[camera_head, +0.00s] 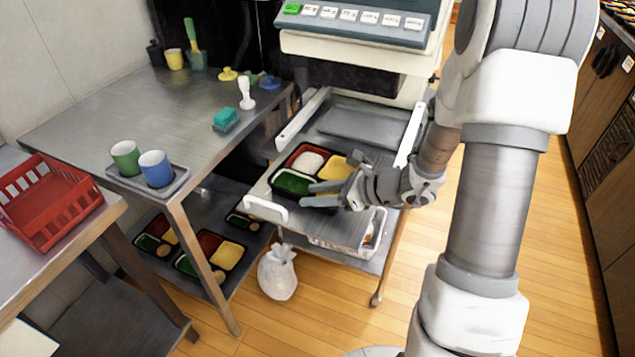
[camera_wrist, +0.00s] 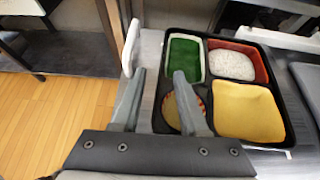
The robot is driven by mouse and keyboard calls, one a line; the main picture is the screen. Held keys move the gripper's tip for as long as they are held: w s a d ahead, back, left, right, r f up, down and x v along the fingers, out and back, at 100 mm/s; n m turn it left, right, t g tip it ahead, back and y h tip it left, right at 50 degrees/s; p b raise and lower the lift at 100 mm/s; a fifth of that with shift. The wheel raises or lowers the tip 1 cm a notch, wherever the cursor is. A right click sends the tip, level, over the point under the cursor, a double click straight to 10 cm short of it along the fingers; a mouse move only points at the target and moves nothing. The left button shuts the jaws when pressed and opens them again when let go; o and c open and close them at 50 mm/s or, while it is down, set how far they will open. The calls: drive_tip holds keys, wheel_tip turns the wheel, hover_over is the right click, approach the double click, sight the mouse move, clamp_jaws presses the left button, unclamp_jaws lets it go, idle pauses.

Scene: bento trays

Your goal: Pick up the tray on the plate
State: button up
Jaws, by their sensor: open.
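The black bento tray (camera_head: 281,196) lies flat on the metal plate (camera_head: 328,229) of the machine. It holds white, yellow, green and red compartments and a small round item; it also shows in the wrist view (camera_wrist: 283,112). My gripper (camera_head: 308,194) is open and empty, at the tray's front side. In the wrist view my gripper (camera_wrist: 155,90) has one finger outside the tray's near wall and the other over the compartment with the round item, partly hiding it. I cannot tell how deep the fingers sit.
A white handle (camera_head: 266,209) stands at the plate's front left. The steel table (camera_head: 110,115) at left holds a small tray with green and blue cups (camera_head: 155,168). More bento trays lie on the shelf below. A red crate (camera_head: 45,200) and white bag (camera_head: 278,272) are nearby.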

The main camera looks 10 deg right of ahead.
drive_tip(key=x, duration=0.2)
drive_tip(key=shift+w+a+f, duration=0.15)
drive_tip(key=shift+a, duration=0.05)
clamp_jaws()
idle(1.3)
